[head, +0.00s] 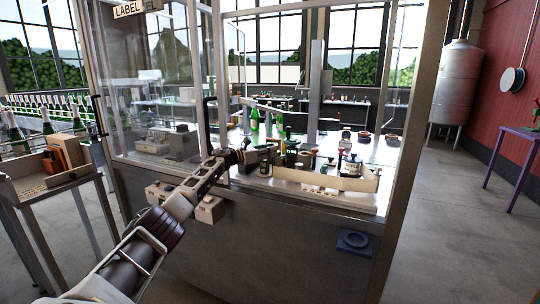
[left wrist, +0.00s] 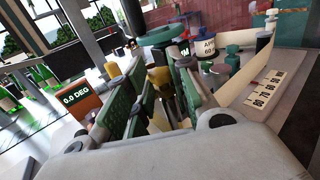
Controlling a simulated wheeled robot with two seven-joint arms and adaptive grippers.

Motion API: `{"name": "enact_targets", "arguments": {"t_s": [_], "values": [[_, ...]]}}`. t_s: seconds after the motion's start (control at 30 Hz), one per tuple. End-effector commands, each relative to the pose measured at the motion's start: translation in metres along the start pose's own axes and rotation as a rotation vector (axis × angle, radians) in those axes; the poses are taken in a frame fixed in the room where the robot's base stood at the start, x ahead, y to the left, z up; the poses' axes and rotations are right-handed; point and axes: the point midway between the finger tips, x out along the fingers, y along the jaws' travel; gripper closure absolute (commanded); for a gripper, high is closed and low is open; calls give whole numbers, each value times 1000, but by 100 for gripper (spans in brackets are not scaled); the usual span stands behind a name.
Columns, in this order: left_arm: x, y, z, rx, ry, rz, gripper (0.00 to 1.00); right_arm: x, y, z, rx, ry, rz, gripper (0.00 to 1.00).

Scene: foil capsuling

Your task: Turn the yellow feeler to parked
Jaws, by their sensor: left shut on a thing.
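My left gripper (head: 243,153) reaches over the front edge of the machine's worktop, at the left end of a cream tray. In the left wrist view its green-padded fingers (left wrist: 156,98) stand close around a yellow piece (left wrist: 160,78), which looks like the feeler. The gripper is shut on it, though the fingers hide its lower part. In the head view the feeler is too small and covered to make out. An orange-brown readout (left wrist: 79,97) beside the fingers shows 0.0 DEG. My right gripper is in neither view.
The cream tray (head: 330,184) holds small bottles and tools right of the gripper. A green round handwheel (left wrist: 157,36), a white labelled pot (left wrist: 209,47) and a numbered scale (left wrist: 267,89) are close by. Clear panels and metal posts frame the opening. Green bottles (head: 254,120) stand behind.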

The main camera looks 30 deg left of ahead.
Motion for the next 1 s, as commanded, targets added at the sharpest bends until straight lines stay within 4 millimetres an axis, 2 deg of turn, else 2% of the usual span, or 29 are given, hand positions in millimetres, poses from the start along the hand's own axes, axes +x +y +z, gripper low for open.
{"name": "enact_targets", "arguments": {"t_s": [0.53, 0.57, 0.7, 1.0], "values": [[1, -1, 2, 1, -2, -9, 100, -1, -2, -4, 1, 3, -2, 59], [1, -1, 2, 1, -2, -9, 73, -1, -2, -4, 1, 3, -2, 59], [1, -1, 1, 1, -2, -9, 56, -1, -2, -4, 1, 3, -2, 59], [0, 0, 0, 0, 0, -8, 56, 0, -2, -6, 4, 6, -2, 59]]}}
